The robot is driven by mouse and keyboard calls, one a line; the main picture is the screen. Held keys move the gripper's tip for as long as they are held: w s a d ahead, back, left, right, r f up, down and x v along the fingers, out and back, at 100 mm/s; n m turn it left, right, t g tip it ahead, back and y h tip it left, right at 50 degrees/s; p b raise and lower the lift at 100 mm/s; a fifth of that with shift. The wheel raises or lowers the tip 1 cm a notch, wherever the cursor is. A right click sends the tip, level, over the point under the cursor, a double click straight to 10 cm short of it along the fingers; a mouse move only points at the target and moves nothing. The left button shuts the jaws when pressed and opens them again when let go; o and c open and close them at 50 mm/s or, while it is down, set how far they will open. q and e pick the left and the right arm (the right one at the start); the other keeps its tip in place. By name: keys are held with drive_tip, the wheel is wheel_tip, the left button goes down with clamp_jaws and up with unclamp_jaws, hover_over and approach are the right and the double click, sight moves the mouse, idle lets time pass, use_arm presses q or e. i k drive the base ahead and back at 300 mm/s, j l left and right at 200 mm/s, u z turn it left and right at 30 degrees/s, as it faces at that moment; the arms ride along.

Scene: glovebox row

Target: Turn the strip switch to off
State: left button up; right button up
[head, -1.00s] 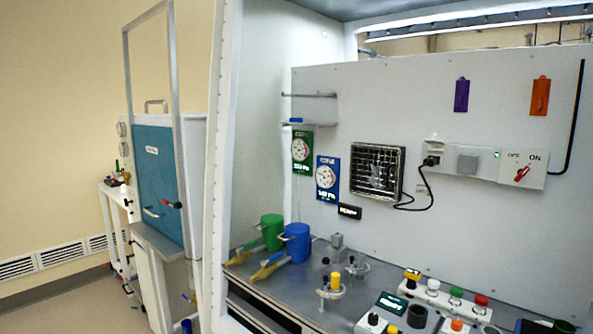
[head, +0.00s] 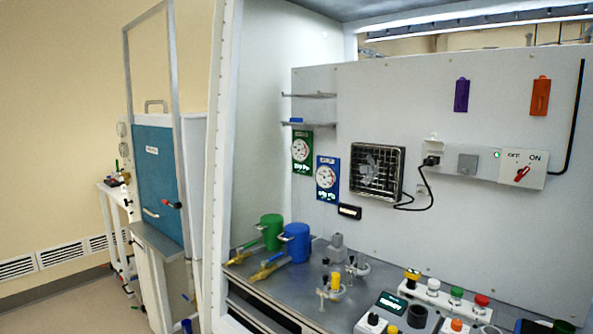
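The strip switch (head: 521,174) is a red rotary knob on a white plate at the right end of a white power strip (head: 450,158) on the back panel. The plate has OFF at the upper left and ON at the upper right. The red knob is tilted with its upper end toward ON. A small green light (head: 497,154) is lit on the strip left of the plate. A black plug (head: 431,161) sits in the strip's left socket, its cord running to a square fan (head: 377,172). Neither gripper is in view.
Below stands a grey bench with a green can (head: 271,232), a blue can (head: 295,243), small clamp stands (head: 332,288) and a control box with coloured buttons (head: 457,299). Purple (head: 461,95) and orange (head: 540,96) holders hang above the strip. The space before the switch looks clear.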

sight(525, 169)
drive_tip(key=z, duration=1.25)
